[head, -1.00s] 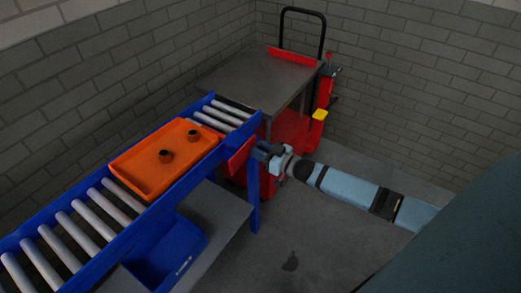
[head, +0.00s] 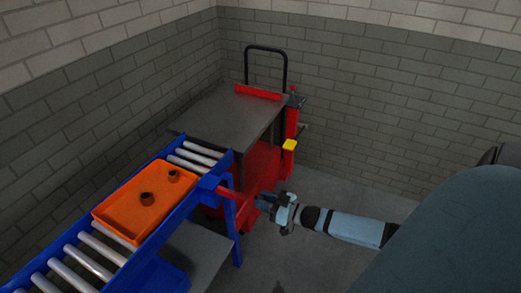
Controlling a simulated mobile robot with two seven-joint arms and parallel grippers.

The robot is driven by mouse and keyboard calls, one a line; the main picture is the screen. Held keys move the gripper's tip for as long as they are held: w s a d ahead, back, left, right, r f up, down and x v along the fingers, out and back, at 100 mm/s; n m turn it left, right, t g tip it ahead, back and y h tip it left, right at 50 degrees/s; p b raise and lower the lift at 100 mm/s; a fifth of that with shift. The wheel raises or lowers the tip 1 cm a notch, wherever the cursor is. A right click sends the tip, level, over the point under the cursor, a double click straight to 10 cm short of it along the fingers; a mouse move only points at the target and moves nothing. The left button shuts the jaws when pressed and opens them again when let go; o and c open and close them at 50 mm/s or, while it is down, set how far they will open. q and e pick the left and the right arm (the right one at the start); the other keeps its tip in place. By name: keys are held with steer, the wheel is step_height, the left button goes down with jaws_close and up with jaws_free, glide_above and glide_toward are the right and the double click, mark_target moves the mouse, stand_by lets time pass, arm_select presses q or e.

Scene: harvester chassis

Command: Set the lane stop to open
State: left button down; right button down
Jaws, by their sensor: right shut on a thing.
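The lane stop, as far as I can tell, is the red bar (head: 234,193) on the near right side of the blue roller lane (head: 195,205). It sticks out to the right from a blue block (head: 209,184) on the lane's side rail. My right gripper (head: 265,201) is shut on the bar's outer end, beyond the rail; its fingertips are small and dark here, and the exact grip is hard to see. An orange tray (head: 128,218) with two dark round pieces lies on the rollers, behind the block. My left gripper is not in view.
A cart with a grey top (head: 228,115), red sides and a black handle stands past the lane's far end. A red post with a yellow block (head: 289,145) is at its right. A blue bin (head: 160,275) sits under the lane. Floor to the right is clear.

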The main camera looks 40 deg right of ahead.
steer(key=c, duration=0.9)
jaws_free()
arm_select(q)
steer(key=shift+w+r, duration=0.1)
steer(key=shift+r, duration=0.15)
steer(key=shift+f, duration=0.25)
arm_select(e)
steer(key=v, duration=1.3)
steer(key=shift+s+d, duration=0.2)
steer(key=shift+s, duration=0.15)
